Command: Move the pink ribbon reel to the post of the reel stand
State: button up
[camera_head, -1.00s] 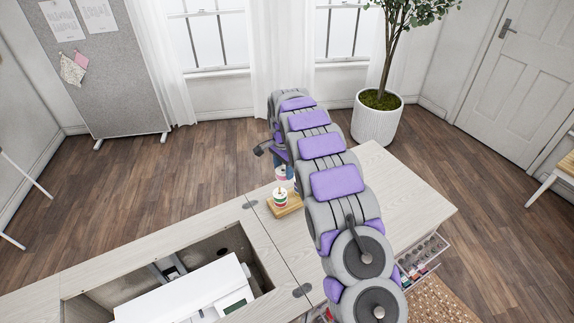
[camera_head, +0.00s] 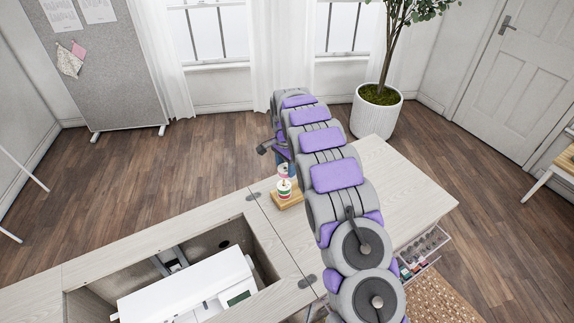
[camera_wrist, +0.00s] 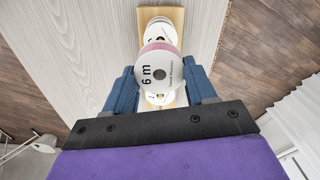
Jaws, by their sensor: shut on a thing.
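My gripper (camera_wrist: 161,84) is shut on the pink ribbon reel (camera_wrist: 158,66), a white-faced reel marked "6 m" with a pink edge, between its blue fingers. In the head view the pink reel (camera_head: 283,170) is just above the reel stand, close over the reels there. The reel stand has a light wooden base (camera_wrist: 176,15), which also shows in the head view (camera_head: 291,203). White-faced reels (camera_wrist: 160,30) stand on it, and one shows red and green bands in the head view (camera_head: 284,188). The held reel partly covers them in the wrist view. I cannot tell whether it touches a post.
The pale wooden cabinet top (camera_head: 395,190) carries the stand and is clear to its right. A white sewing machine (camera_head: 190,288) sits in the recess at the front left. An open drawer (camera_head: 425,250) with several spools juts out at the right.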

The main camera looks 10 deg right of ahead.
jog(key=shift+d, duration=0.9)
jog(key=shift+a, duration=1.1)
jog(key=shift+d+f+p, duration=0.25)
jog(key=shift+d+p, duration=0.05)
jog(key=shift+d, duration=0.35)
jog(key=shift+d+f, duration=0.1)
jog(key=shift+f, duration=0.1)
jog(key=shift+a+f, duration=0.4)
jog(key=shift+a, duration=0.2)
jog(key=shift+d, duration=0.4)
